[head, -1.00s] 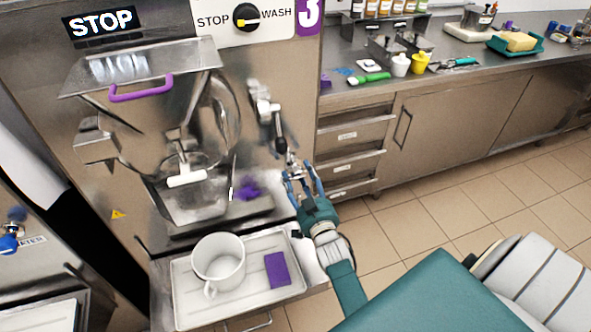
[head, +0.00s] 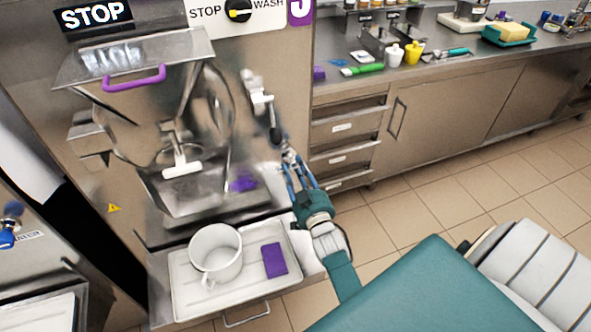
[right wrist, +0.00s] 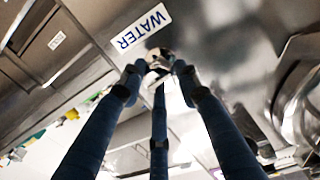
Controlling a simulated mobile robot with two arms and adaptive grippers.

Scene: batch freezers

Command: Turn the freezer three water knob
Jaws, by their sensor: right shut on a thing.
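Freezer three (head: 150,200) stands at the left in the head view, with a purple number at its top right, partly cut off. Its water knob (right wrist: 158,62) is a small metallic piece just below the WATER label (right wrist: 143,27) in the right wrist view. My right gripper (head: 289,160) is at the freezer's right side, and in the right wrist view its blue fingers (right wrist: 155,72) are closed around the knob. The fingers hide much of the knob.
A spray handle (head: 258,95) hangs on the freezer front just above my right gripper. A tray (head: 185,300) with a white pitcher (head: 216,252) and a purple sponge-like block (head: 274,260) sits below. A counter with drawers (head: 345,128) stands to the right; the tiled floor is clear.

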